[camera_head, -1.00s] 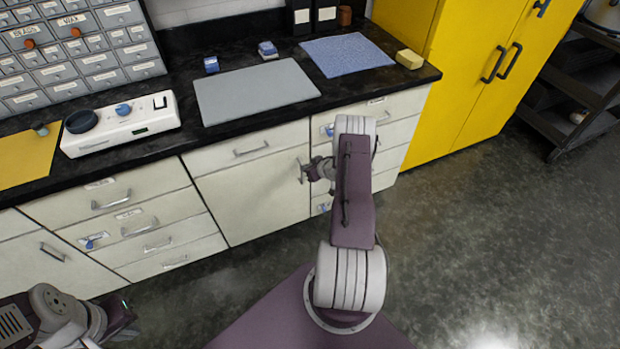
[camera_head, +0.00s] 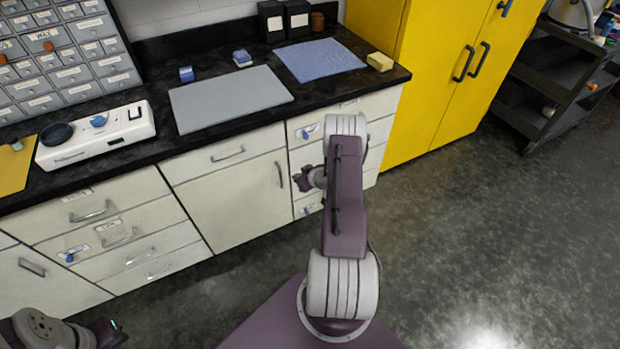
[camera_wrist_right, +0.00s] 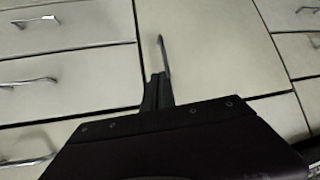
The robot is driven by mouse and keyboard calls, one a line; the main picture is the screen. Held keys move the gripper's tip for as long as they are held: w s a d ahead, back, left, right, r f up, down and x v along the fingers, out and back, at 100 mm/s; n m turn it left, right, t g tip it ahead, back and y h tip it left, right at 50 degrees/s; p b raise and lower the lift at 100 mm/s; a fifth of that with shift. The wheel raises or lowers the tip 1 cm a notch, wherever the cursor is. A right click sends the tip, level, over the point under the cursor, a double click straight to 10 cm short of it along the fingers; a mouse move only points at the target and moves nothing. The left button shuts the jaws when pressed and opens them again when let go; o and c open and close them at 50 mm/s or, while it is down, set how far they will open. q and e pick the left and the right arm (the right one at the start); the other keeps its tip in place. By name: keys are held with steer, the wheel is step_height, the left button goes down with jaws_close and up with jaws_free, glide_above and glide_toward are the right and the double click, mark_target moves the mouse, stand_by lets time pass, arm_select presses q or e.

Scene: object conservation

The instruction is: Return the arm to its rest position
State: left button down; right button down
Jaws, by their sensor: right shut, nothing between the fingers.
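My right arm reaches up the middle of the head view, and its gripper (camera_head: 300,180) points left in front of the white cabinet fronts, below the counter edge. It looks empty. In the right wrist view the fingers (camera_wrist_right: 158,85) are together with nothing between them, and cabinet fronts and handles lie beyond them. Whether it touches a front is hard to tell. My left arm shows at the bottom left corner of the head view; its gripper (camera_head: 112,334) is partly visible at the frame edge and its jaws cannot be made out.
The black counter (camera_head: 150,160) holds a grey mat (camera_head: 230,98), a blue cloth (camera_head: 318,60), a yellow sponge (camera_head: 380,61), a white device (camera_head: 95,136) and a drawer organizer (camera_head: 60,60). A yellow cabinet (camera_head: 430,85) and dark shelving (camera_head: 545,90) stand right. The floor at right is clear.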

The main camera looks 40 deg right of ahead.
steer(key=v, duration=0.6)
steer(key=shift+d+p, duration=0.15)
steer(key=shift+p, duration=0.2)
